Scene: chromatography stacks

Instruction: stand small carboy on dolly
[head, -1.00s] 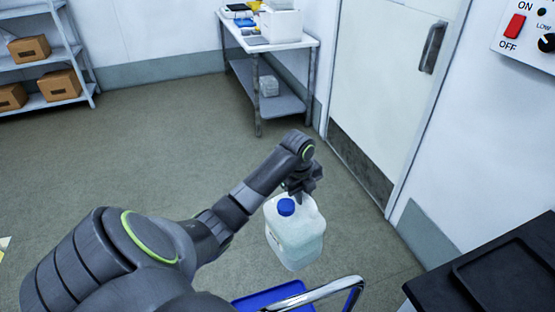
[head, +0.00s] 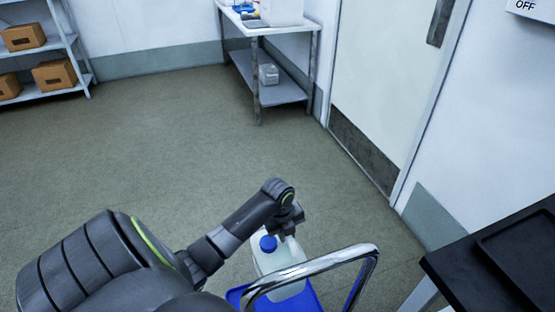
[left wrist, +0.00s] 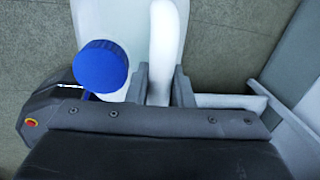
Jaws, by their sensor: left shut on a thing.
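The small carboy (head: 277,259) is a translucent white jug with a blue cap, upright in the head view. My left gripper (head: 287,232) is shut on its handle. The left wrist view shows the carboy's white handle (left wrist: 162,50) between the two fingers (left wrist: 160,85), with the blue cap (left wrist: 101,66) beside it. The dolly (head: 311,297) has a blue deck and a bent chrome push handle (head: 330,257), which crosses in front of the carboy. The carboy appears over the deck; its base is hidden, so I cannot tell if it touches. My right gripper is out of view.
A black-topped bench (head: 495,262) stands at the right. A door (head: 388,80) and a white side table (head: 268,32) are behind. A shelf with cardboard boxes (head: 55,75) is at the far left. The floor between is clear.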

